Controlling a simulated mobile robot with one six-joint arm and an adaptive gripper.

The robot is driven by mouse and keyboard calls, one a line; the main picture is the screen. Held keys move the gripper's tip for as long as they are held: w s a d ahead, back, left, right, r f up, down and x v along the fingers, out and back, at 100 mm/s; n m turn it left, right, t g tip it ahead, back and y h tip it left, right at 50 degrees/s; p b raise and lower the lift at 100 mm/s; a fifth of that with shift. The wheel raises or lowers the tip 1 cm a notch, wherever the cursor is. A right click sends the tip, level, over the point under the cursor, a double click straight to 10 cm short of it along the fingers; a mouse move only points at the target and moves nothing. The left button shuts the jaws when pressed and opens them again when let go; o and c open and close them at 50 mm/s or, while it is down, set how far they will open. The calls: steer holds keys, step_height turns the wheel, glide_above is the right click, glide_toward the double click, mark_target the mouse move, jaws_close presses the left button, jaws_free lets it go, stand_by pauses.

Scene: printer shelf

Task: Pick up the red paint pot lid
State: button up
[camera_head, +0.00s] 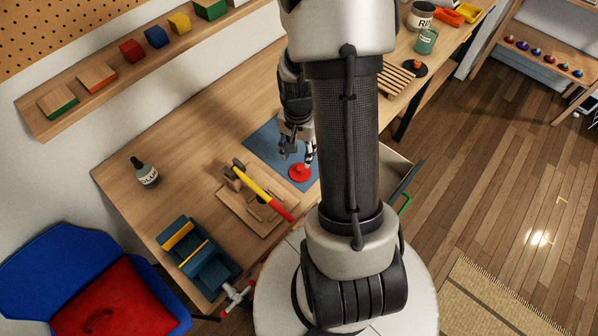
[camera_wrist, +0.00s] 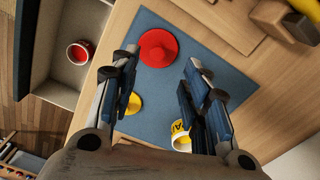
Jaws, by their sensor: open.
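The red paint pot lid (camera_head: 300,173) lies on a blue-grey mat on the workbench, just below my gripper (camera_head: 297,158) in the head view. A red pot (camera_wrist: 78,52) sits in an open drawer at the left of the wrist view.
A yellow lid (camera_wrist: 134,103) and a yellow-labelled pot (camera_wrist: 181,137) are on the mat, partly hidden by my fingers. A mallet (camera_head: 262,190) lies over a wooden board, left of the mat. A glue bottle (camera_head: 145,172) stands farther left.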

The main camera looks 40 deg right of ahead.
mark_target(300, 168)
steer(key=f, duration=0.2)
steer(key=f+b, duration=0.1)
steer(key=f, duration=0.2)
steer(key=f+b, duration=0.1)
steer(key=f, duration=0.2)
steer(key=shift+d, duration=0.3)
steer(key=shift+c, duration=0.4)
steer(key=c, duration=0.7)
steer(key=shift+r, duration=0.1)
steer(key=shift+c, duration=0.3)
